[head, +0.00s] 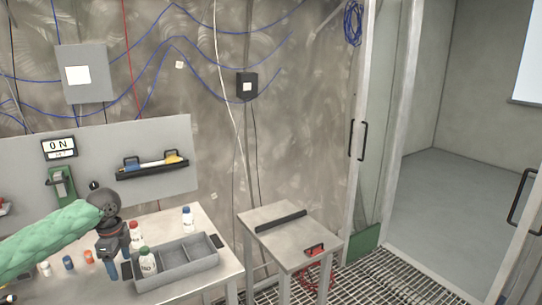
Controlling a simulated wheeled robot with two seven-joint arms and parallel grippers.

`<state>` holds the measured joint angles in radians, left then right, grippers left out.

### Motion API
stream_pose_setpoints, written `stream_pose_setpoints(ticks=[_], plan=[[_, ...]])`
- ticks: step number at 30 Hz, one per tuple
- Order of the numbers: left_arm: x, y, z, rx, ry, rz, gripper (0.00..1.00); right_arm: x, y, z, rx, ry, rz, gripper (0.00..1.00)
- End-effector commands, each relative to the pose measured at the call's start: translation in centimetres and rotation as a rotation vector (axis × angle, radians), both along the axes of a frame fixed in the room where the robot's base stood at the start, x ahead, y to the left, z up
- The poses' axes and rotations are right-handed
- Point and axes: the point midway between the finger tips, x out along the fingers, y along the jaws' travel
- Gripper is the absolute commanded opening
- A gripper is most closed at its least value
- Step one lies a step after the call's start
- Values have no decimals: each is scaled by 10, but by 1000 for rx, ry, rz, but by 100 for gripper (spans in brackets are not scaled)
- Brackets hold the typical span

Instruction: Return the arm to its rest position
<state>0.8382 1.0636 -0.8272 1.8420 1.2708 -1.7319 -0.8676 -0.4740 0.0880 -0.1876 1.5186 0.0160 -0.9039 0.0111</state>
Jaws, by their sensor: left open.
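My left arm, in a green padded sleeve, comes in from the left in the head view. Its gripper (119,268) points down over the workbench, just left of the grey divided tray (180,279). The gripper is open and I see nothing between its fingers. A white bottle with a green cap (147,262) stands at the tray's left end, close to the gripper. A red-capped bottle (135,234) stands behind it, partly hidden. My right gripper is not in view.
A blue-capped bottle (187,219) stands at the bench's back. Small blue (68,263) and orange (88,257) items lie left of the gripper. A wall panel (180,133) rises behind. A side table (283,240) with a red-and-black item (315,250) stands right, beyond a gap.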

Motion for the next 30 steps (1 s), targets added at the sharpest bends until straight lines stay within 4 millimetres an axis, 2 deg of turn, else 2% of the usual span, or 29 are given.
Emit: stream_pose_setpoints(ticks=[1,3,8,17,20,24,30], plan=[[0,0,0,0,0,0,70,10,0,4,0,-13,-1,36],[-1,-7,-6,-1,-2,-2,70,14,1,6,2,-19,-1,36],[-4,-20,-18,-1,-7,-1,70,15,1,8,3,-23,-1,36],[-15,-57,-51,-11,-24,4,70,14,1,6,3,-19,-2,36],[-21,-74,-66,-18,-34,10,70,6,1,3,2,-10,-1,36],[-36,-107,-93,-37,-50,25,70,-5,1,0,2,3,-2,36],[-65,-158,-132,-80,-84,76,70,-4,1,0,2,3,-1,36]])
